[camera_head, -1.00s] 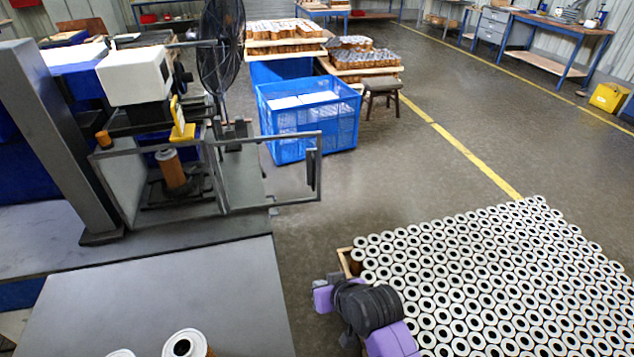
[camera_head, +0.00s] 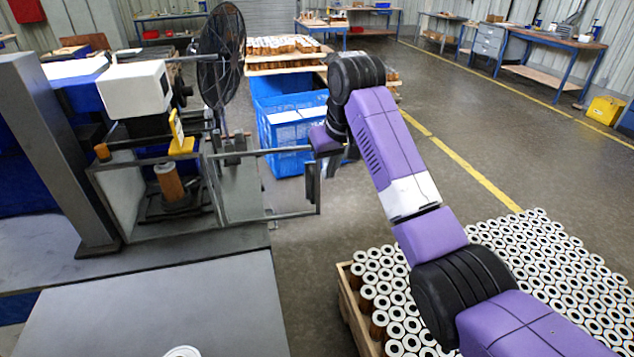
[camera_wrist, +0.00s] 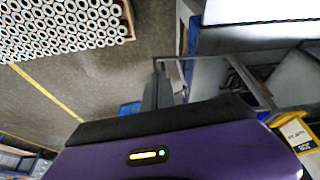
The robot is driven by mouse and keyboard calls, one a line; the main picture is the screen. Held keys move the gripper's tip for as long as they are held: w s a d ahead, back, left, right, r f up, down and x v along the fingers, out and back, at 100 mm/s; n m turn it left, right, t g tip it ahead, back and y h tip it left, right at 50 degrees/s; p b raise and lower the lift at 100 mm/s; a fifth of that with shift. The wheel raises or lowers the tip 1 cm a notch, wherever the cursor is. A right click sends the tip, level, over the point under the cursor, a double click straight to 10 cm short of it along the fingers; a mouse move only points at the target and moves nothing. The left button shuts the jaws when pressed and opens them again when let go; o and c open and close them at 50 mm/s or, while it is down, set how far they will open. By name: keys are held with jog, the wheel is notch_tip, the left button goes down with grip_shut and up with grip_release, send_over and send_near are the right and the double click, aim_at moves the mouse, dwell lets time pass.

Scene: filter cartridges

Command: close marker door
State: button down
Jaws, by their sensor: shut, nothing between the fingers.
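The marker door (camera_head: 266,186) is a grey metal frame with a clear pane, standing open and swung out to the right of the marker machine (camera_head: 150,190). A dark upright handle (camera_head: 311,182) is at its outer edge. An orange-brown filter cartridge (camera_head: 169,183) stands inside the machine. My gripper (camera_head: 330,166) is shut and empty at the door's outer end, close to the handle; I cannot tell whether it touches. In the wrist view the door frame (camera_wrist: 240,75) runs beside my gripper (camera_wrist: 157,80).
A pallet box of many white-topped cartridges (camera_head: 530,245) lies at the right, below my arm. A blue crate (camera_head: 290,130) and a black fan (camera_head: 220,60) stand behind the door.

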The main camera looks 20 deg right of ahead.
aim_at(317, 181)
jog(key=w+f, duration=0.7)
jog(key=f, duration=0.2)
jog(key=shift+w+a+p, duration=0.2)
jog(key=shift+a+p, duration=0.25)
jog(key=shift+w, duration=0.15)
